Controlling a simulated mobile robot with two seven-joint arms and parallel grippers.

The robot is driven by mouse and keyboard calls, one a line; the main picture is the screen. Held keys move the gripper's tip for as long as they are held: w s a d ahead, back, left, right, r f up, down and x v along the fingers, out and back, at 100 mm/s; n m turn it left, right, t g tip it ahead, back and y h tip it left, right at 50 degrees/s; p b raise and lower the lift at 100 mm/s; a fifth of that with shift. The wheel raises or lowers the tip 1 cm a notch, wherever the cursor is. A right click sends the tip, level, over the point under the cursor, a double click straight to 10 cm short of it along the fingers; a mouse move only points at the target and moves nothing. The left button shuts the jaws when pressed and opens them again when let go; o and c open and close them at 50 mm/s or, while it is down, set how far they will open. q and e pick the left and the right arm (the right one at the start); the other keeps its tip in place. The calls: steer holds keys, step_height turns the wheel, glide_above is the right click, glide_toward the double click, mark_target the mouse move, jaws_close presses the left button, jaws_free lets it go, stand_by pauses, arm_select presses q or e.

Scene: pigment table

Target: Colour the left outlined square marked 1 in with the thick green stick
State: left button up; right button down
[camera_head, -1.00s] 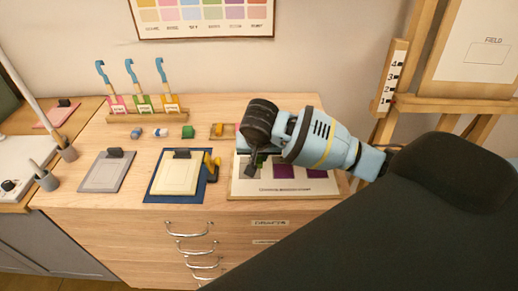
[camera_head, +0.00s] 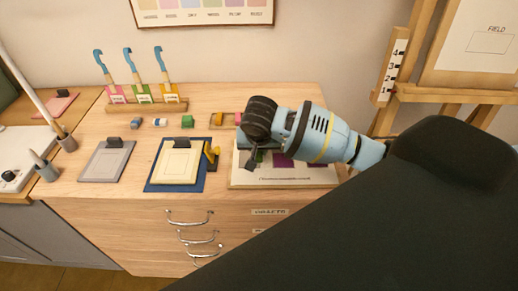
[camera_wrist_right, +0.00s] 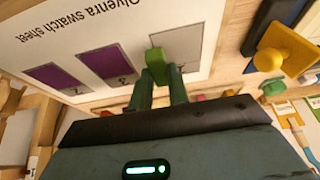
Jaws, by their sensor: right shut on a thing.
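The swatch sheet (camera_head: 236,180) lies flat at the right of the wooden table. In the right wrist view the sheet (camera_wrist_right: 105,22) appears upside down, with two purple squares (camera_wrist_right: 62,78) and a plain grey square (camera_wrist_right: 198,50). That grey square is the left one in the head view, where my arm mostly hides it. My right gripper (camera_head: 251,164) is over this left part of the sheet. In the right wrist view the gripper (camera_wrist_right: 158,84) is shut on the thick green stick (camera_wrist_right: 156,60), whose end is over the grey square's edge; contact is unclear. My left gripper is not in view.
A yellow-handled tool (camera_head: 213,156) stands by the blue mat (camera_head: 152,185), which bears a cream board. A rack (camera_head: 130,107) holds blue-handled tools. An easel (camera_head: 450,97) stands right.

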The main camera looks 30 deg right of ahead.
mark_target(241, 159)
steer(key=shift+f, duration=0.95)
stand_by(0.3)
steer(key=shift+w+a+r, duration=0.1)
steer(key=shift+w+a, duration=0.25)
steer(key=shift+a, duration=0.25)
steer(key=shift+w+a+r, duration=0.1)
steer(key=shift+w+a, duration=0.25)
steer(key=shift+a, duration=0.25)
steer(key=shift+w+a+f, duration=0.1)
steer(key=shift+a, duration=0.05)
steer(key=shift+w+a+f, duration=0.1)
steer(key=shift+w+a, duration=0.25)
steer(key=shift+a, duration=0.2)
steer(key=shift+w+a, duration=0.3)
steer(key=shift+a, duration=0.2)
steer(key=shift+f, duration=0.1)
steer(key=shift+s+d, duration=0.1)
